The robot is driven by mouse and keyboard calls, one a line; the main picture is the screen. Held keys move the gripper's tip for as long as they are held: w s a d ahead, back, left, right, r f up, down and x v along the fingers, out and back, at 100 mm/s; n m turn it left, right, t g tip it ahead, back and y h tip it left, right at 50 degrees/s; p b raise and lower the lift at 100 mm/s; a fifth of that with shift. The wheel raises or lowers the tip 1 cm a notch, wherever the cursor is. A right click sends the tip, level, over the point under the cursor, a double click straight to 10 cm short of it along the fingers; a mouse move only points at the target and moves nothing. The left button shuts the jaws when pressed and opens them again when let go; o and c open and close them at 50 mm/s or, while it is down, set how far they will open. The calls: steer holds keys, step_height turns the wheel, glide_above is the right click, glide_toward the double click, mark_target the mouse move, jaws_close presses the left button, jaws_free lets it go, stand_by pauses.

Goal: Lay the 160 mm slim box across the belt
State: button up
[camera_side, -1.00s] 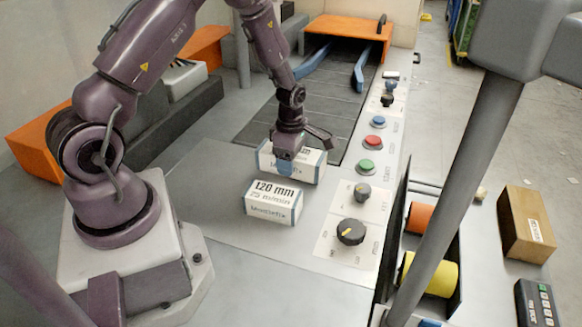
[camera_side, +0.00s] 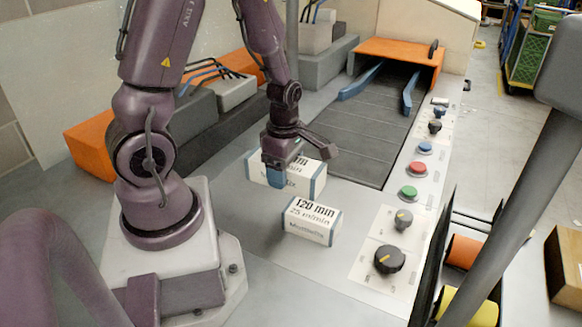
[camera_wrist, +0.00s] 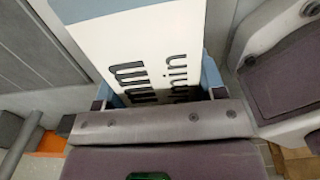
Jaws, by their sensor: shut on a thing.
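My gripper (camera_side: 284,172) is shut on a white box with blue ends (camera_side: 305,184), which also fills the upper middle of the wrist view (camera_wrist: 130,45). The box's number is hidden behind my gripper; only parts of its "mm" and "min" lettering show. I cannot tell whether it touches the deck. A shorter white box marked 120 mm (camera_side: 311,220) lies on the deck in front of it, nearer the camera. The dark belt (camera_side: 366,130) runs away behind and to the right of the held box, which is not over it.
An orange guard (camera_side: 400,58) and blue guide rails (camera_side: 361,82) stand at the belt's far end. A control strip with red (camera_side: 417,169), green and blue buttons and knobs runs along the right. Grey blocks with cables (camera_side: 237,92) stand left. The belt's near part is bare.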

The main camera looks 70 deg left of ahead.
steer(key=shift+n, duration=0.3)
steer(key=w+a+f, duration=0.2)
steer(key=w+a, duration=0.2)
steer(key=a, duration=0.1)
steer(key=w+a+f, duration=0.2)
steer(key=w+a, duration=0.3)
steer(key=w+a+f, duration=0.2)
steer(key=w+a, duration=0.3)
steer(key=shift+w+a+f, duration=0.1)
steer(key=shift+a+f, duration=0.05)
steer(key=shift+f, duration=0.05)
glide_toward(333, 162)
steer(key=shift+m, duration=0.4)
steer(key=shift+f, duration=2.75)
steer(key=shift+f, duration=0.4)
steer(key=o, duration=1.2)
steer(key=shift+c, duration=0.2)
